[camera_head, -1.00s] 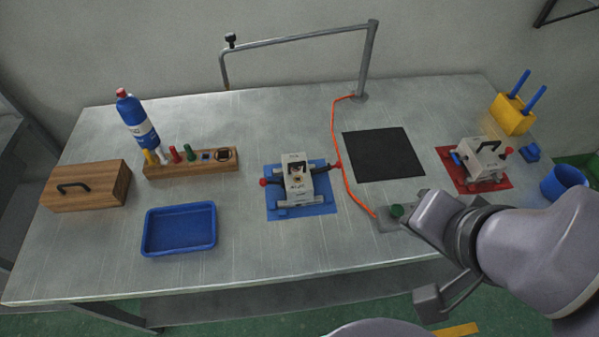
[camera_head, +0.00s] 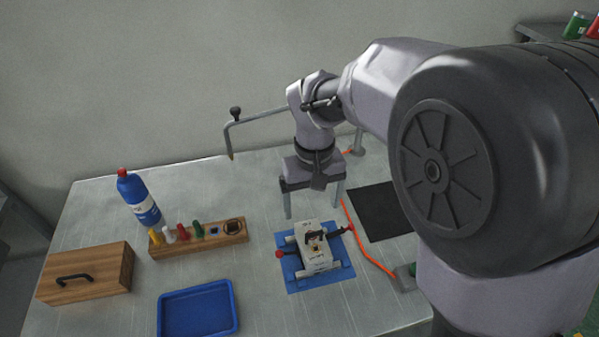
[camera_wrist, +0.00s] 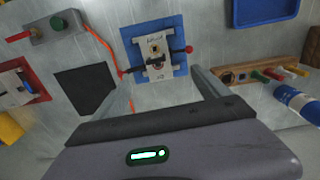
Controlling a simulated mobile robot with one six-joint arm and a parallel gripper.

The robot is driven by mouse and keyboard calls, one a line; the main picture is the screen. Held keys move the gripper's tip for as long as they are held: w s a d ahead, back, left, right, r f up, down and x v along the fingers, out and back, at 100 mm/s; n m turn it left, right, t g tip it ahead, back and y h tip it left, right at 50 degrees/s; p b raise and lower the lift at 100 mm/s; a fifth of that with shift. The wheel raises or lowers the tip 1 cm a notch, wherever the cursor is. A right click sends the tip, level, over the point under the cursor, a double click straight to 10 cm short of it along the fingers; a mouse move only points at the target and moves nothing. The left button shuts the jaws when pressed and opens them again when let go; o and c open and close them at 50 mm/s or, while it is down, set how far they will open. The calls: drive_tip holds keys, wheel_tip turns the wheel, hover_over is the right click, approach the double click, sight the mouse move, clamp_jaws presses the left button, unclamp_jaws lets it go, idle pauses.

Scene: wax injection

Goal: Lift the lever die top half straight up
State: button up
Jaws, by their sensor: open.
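The lever die (camera_head: 314,252), a pale grey block with a dark handle on top and red-knobbed levers at its sides, sits on the blue mat (camera_head: 291,284). Its top half (camera_wrist: 154,44) faces up in the wrist view; I cannot make out the seam between halves. My gripper (camera_head: 313,207) points down with fingers spread, above and behind the die in the head view. In the wrist view my gripper (camera_wrist: 163,78) has nothing between its fingers, and the die lies beyond the fingertips. The die stands clear of the fingers.
A second die on a red mat (camera_wrist: 36,72) shows in the wrist view. A black mat (camera_head: 375,212) and orange hose (camera_head: 369,254) lie right of the die. A wooden rack (camera_head: 200,243), blue tray (camera_head: 198,311), wooden box (camera_head: 86,273) and blue bottle (camera_head: 139,200) stand left.

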drive_tip(key=b, duration=0.5)
approach(313, 240)
drive_tip(key=f, duration=0.5)
drive_tip(key=shift+s+f, duration=0.2)
drive_tip(key=shift+f, duration=0.05)
drive_tip(key=f+b, duration=0.1)
drive_tip(key=f, duration=0.1)
drive_tip(key=f+b, duration=0.1)
drive_tip(key=f, duration=0.1)
drive_tip(key=shift+w+f, duration=0.2)
drive_tip(key=shift+f, duration=0.2)
drive_tip(key=shift+r, duration=0.15)
drive_tip(key=shift+c, duration=0.8)
clamp_jaws()
